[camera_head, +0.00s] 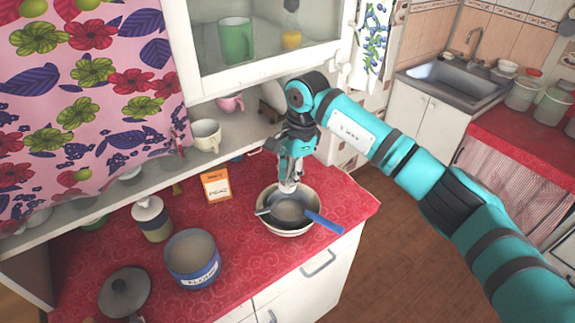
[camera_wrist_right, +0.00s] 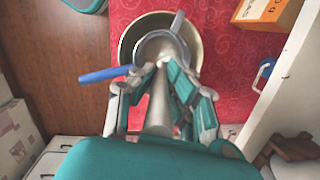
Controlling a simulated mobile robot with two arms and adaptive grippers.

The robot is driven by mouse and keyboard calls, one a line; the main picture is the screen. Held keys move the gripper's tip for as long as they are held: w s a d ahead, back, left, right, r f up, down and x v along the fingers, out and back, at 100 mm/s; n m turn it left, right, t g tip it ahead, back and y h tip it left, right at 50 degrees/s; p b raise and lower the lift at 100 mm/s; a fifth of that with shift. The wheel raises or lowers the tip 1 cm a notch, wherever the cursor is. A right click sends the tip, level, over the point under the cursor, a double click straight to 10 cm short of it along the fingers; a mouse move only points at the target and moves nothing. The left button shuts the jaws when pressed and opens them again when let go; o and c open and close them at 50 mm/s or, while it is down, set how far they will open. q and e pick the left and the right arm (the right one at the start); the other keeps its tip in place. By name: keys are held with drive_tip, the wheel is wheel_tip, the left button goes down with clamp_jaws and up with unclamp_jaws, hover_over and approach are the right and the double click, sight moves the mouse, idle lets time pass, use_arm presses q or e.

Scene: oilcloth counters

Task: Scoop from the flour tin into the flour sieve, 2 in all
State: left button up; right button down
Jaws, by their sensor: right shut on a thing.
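The blue flour tin (camera_head: 192,262), labelled FLOUR, stands open on the red counter. The flour sieve (camera_head: 290,210) rests over a pale bowl (camera_head: 286,231), its blue handle (camera_head: 325,222) sticking out to the right. My right gripper (camera_head: 290,180) is above the sieve. In the right wrist view my gripper (camera_wrist_right: 160,82) is shut on a grey scoop handle (camera_wrist_right: 158,112), which reaches toward the sieve; its blue handle (camera_wrist_right: 103,75) also shows there. Whether the scoop holds flour, or touches the sieve, I cannot tell. My left gripper is not in view.
A dark round lid (camera_head: 123,291) lies left of the tin, and a lidded jar (camera_head: 152,218) stands behind it. A shelf with a cream cup (camera_head: 207,135) overhangs the counter's back.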

drive_tip(key=d+f+y+b, duration=0.1)
drive_tip(key=y, duration=0.1)
drive_tip(key=d+f+y+b, duration=0.1)
drive_tip(key=y, duration=0.1)
drive_tip(key=d+f+t+y+b, duration=0.1)
drive_tip(key=y, duration=0.1)
drive_tip(key=shift+s+d+f, duration=0.35)
drive_tip(key=shift+d, duration=0.05)
drive_tip(key=f+y+b, duration=0.1)
drive_tip(key=y+b, duration=0.1)
drive_tip(key=b, duration=0.4)
drive_tip(key=d+f+y+b, duration=0.1)
drive_tip(key=y+b, duration=0.1)
drive_tip(key=b, duration=0.4)
drive_tip(key=f+y+b, duration=0.1)
drive_tip(key=y+b, duration=0.1)
drive_tip(key=b, duration=0.5)
drive_tip(key=shift+d+f+t, duration=0.25)
drive_tip(key=shift+f+t, duration=0.15)
drive_tip(key=shift+d+r+y+b, duration=0.1)
drive_tip(key=shift+y+b, duration=0.5)
drive_tip(key=shift+b, duration=0.2)
drive_tip(key=shift+r, duration=0.15)
